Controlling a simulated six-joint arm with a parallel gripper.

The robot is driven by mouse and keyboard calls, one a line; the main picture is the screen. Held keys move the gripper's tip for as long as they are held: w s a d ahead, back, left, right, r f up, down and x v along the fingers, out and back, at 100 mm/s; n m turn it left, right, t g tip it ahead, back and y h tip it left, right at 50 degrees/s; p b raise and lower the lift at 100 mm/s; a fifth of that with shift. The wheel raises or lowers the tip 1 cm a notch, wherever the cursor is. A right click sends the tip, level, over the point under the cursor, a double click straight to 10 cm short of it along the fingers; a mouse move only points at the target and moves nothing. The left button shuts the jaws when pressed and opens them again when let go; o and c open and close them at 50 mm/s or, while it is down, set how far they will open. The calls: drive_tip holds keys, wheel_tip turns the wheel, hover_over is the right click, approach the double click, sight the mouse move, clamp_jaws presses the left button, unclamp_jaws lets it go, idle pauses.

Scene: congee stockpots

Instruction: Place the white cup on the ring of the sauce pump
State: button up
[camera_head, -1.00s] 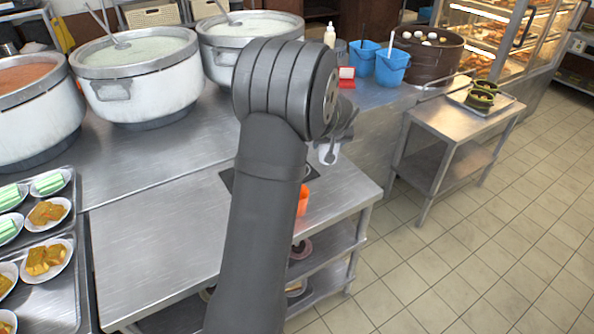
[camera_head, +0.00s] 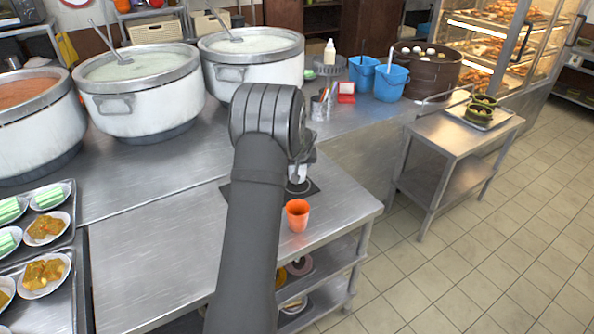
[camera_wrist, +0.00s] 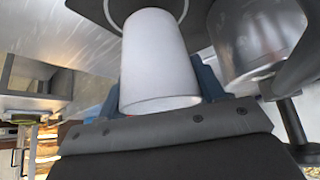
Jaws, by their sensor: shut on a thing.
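The white cup (camera_wrist: 157,60) is held between the blue fingers of my gripper (camera_wrist: 160,84) in the wrist view. In the head view a small part of the cup (camera_head: 297,174) shows just right of my arm. The thin metal ring (camera_wrist: 184,10) of the sauce pump shows around the far end of the cup; I cannot tell whether the cup rests on it. The sauce pump's silver body (camera_wrist: 256,40) stands close beside the cup. In the head view my arm hides most of the pump and the gripper.
An orange cup (camera_head: 297,215) stands near the front of the steel table (camera_head: 150,250). Large stockpots (camera_head: 140,95) line the back left. Blue buckets (camera_head: 390,82) and a jar of utensils (camera_head: 320,108) stand at the back right. Trays of plated food lie at the left.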

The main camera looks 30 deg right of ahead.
drive_tip(key=shift+f, duration=1.2)
drive_tip(key=shift+f, duration=0.15)
drive_tip(key=o, duration=1)
drive_tip(key=shift+c, duration=0.2)
drive_tip(key=shift+r, duration=0.25)
drive_tip(key=v, duration=1.2)
drive_tip(key=shift+f, duration=0.15)
